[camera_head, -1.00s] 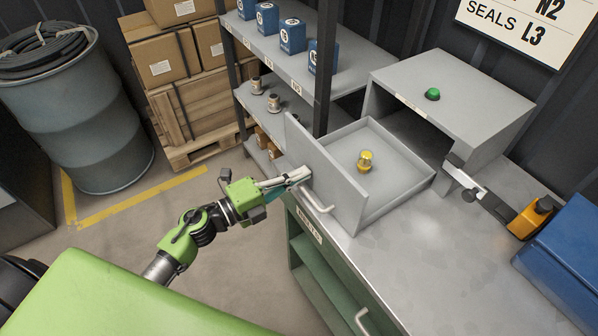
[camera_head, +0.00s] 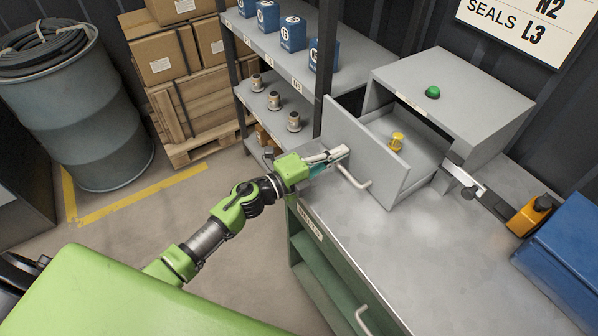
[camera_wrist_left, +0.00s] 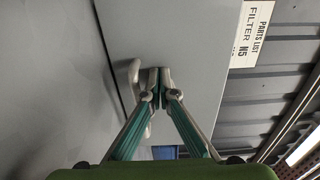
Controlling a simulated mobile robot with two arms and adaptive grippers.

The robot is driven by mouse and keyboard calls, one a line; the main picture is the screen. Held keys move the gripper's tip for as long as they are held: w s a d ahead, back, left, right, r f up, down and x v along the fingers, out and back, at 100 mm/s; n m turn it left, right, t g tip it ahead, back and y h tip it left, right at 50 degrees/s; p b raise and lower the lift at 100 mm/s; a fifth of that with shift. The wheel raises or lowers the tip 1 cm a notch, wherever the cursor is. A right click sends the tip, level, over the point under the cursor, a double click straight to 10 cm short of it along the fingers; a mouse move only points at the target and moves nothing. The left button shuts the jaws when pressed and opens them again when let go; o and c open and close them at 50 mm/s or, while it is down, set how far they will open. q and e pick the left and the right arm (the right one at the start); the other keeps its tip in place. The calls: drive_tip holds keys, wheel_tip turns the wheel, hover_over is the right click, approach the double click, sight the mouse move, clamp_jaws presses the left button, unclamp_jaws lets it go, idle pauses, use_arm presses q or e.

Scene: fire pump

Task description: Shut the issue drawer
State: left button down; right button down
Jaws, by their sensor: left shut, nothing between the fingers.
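The issue drawer (camera_head: 365,152) is a grey drawer partly out of the grey cabinet (camera_head: 460,92) on the bench. A brass fitting (camera_head: 397,141) stands inside it. A pale bar handle (camera_head: 353,178) is on its front panel, and also shows in the left wrist view (camera_wrist_left: 136,84). My left gripper (camera_head: 343,153) is shut and empty, with its fingertips at the outer face of the drawer front, beside the handle. In the left wrist view the closed fingertips (camera_wrist_left: 159,78) meet the flat panel. My right gripper is not in view.
A green button (camera_head: 432,92) is on the cabinet top. A blue box (camera_head: 566,262) stands at the bench's right. Shelves (camera_head: 290,60) stand behind left.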

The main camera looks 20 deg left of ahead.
use_arm(q)
drive_tip(key=b+x, duration=0.3)
drive_tip(key=x, duration=1.1)
drive_tip(key=shift+r, duration=0.15)
